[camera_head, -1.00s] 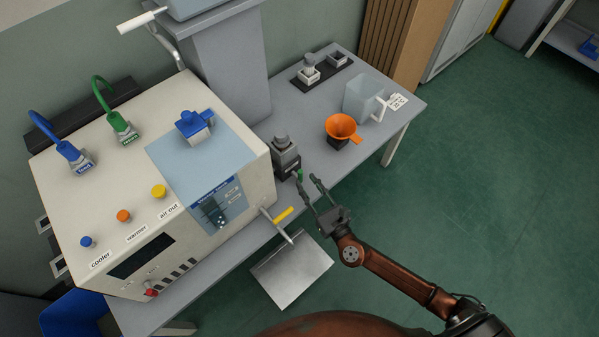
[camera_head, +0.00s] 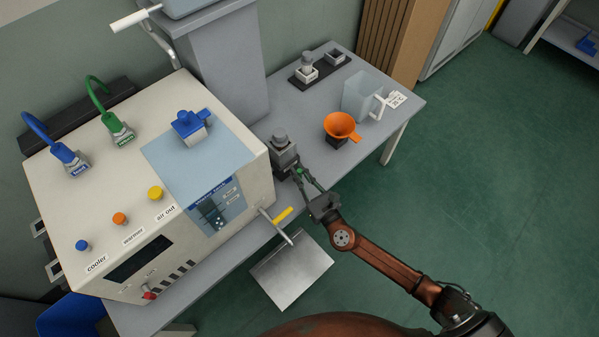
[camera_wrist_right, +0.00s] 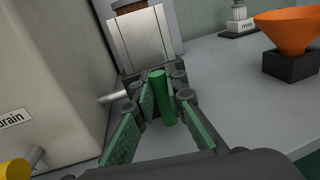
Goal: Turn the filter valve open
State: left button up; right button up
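The filter unit is a grey block with a dark base (camera_head: 284,150), beside the machine's right side on the table. A short green handle (camera_wrist_right: 159,97) stands up at its front in the right wrist view; I take it as the filter valve. My right gripper (camera_head: 301,170) reaches in from the lower right. In the head view the fingers largely hide the handle. My left gripper is in neither view.
The cream machine (camera_head: 120,190) stands close to the left of the gripper. A yellow drain handle (camera_head: 283,215) sticks out nearby, above a grey tray (camera_head: 292,270). An orange funnel (camera_head: 340,126) and a clear jug (camera_head: 360,97) stand farther right.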

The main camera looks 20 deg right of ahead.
grip_shut()
